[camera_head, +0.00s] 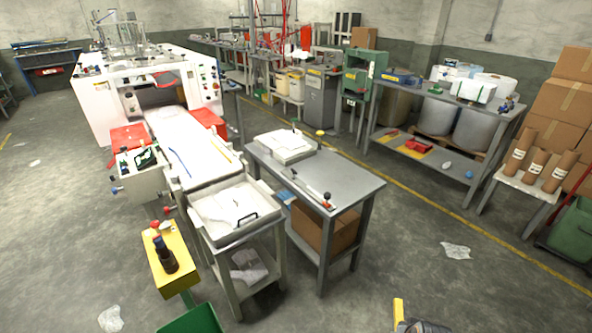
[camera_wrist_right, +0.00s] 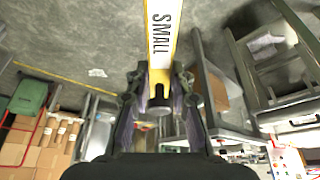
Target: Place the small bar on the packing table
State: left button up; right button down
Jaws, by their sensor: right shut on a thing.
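The small bar (camera_wrist_right: 162,40) is a yellow bar with a white label reading SMALL. In the right wrist view it stands upright in the picture, its lower end between the fingers of my right gripper (camera_wrist_right: 158,100), which is shut on it. In the head view only a yellow end of the bar (camera_head: 398,311) and a dark bit of my right gripper (camera_head: 420,326) show at the bottom edge. The grey table that looks like the packing table (camera_head: 345,182) stands in the middle, beyond and left of the gripper, apart from the bar. My left gripper is out of view.
A white device (camera_head: 285,146) and a thin bar-like tool (camera_head: 308,188) lie on the grey table; its right part is bare. A cardboard box (camera_head: 325,228) sits beneath. A tray stand (camera_head: 238,208) adjoins its left side. Open floor lies to the right.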

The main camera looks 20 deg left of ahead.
aim_at(335, 176)
jog(key=i+l+u, duration=0.4)
jog(key=l+u, duration=0.15)
jog(key=i+l+u, duration=0.25)
jog(key=l+u, duration=0.25)
jog(key=l, duration=0.2)
jog(key=i+l+u, duration=0.1)
jog(key=l+u, duration=0.15)
jog(key=l, duration=0.15)
jog(key=l+u, duration=0.3)
jog(key=i+l, duration=0.05)
jog(key=l, duration=0.05)
